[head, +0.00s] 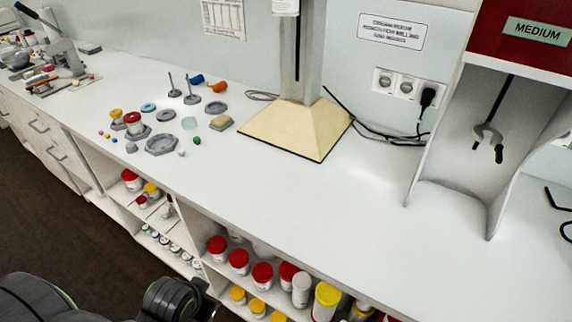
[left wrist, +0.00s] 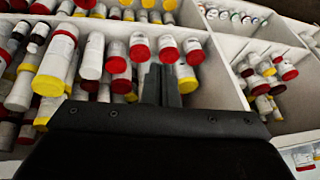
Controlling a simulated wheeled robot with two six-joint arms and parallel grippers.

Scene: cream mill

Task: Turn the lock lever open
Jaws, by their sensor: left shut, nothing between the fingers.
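No part in view can be clearly told as the lock lever. In the head view a machine with a red top and a "MEDIUM" label (head: 537,31) stands at the right. A dark rod with a grey forked holder (head: 488,142) hangs in its open white bay. My left gripper (left wrist: 162,80) shows in the left wrist view, its two dark fingers together and empty, in front of shelves of jars. In the head view only dark parts of my arm show at the bottom left, away from the machine. My right gripper is in neither view.
Jars with red and yellow lids (head: 262,274) fill the shelves under the white counter (head: 330,205). A cream-coloured stand base (head: 297,130) is at the back middle. Small grey dishes (head: 162,145) and pots lie left of it. The counter before the machine is clear.

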